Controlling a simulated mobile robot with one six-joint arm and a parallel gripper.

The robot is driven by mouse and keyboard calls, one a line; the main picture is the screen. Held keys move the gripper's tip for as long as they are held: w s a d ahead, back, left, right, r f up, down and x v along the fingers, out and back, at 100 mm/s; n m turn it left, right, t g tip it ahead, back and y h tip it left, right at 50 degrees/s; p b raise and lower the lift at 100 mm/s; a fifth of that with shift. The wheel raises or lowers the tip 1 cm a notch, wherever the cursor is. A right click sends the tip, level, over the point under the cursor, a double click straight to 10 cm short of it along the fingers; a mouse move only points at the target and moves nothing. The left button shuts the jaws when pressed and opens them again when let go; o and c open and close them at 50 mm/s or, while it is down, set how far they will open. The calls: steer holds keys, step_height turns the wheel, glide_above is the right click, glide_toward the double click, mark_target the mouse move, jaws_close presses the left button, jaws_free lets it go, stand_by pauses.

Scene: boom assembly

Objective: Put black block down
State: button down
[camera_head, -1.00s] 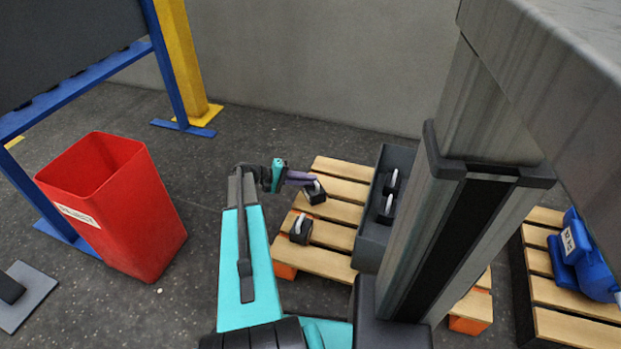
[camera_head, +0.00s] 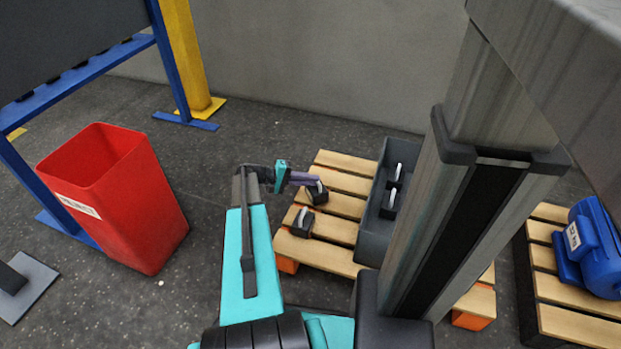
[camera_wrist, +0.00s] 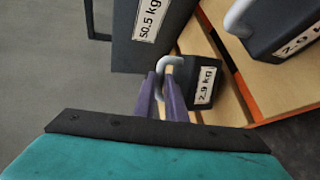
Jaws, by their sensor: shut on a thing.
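My gripper (camera_head: 308,180), with purple fingers, is over the wooden pallet (camera_head: 330,229). It also shows in the wrist view (camera_wrist: 160,96), shut on the pale curved handle of a black block (camera_head: 318,195). In the wrist view this black block (camera_wrist: 201,80) has a "2.9 kg" label and hangs at a tilt from the fingertips. I cannot tell whether its underside touches the pallet. A second black block (camera_head: 303,223) with a pale handle stands on the pallet nearer to me; it also shows at the wrist view's top right (camera_wrist: 283,28).
A dark grey bin (camera_head: 370,246) with two handled blocks stands right of the held block; its label reads "50.5 kg" in the wrist view. My column hides part of the pallet. A red bin (camera_head: 130,215) stands left. A blue machine (camera_head: 590,250) sits on another pallet.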

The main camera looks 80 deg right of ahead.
steer(key=shift+d+f+b, duration=0.1)
steer(key=shift+f+b, duration=0.35)
steer(key=shift+f, duration=0.75)
steer(key=c, duration=2.3)
jaws_free()
steer(key=shift+f, duration=0.45)
steer(key=o, duration=0.5)
steer(key=shift+r, duration=0.1)
steer(key=shift+r, duration=0.1)
steer(key=w, duration=0.1)
steer(key=p, duration=0.4)
glide_toward(310, 188)
steer(key=shift+w+a+r, duration=0.15)
steer(key=shift+w+r, duration=0.25)
steer(key=shift+r, duration=0.1)
steer(key=shift+w+a+r, duration=0.15)
steer(key=shift+w+r, duration=0.3)
steer(key=shift+r, duration=0.1)
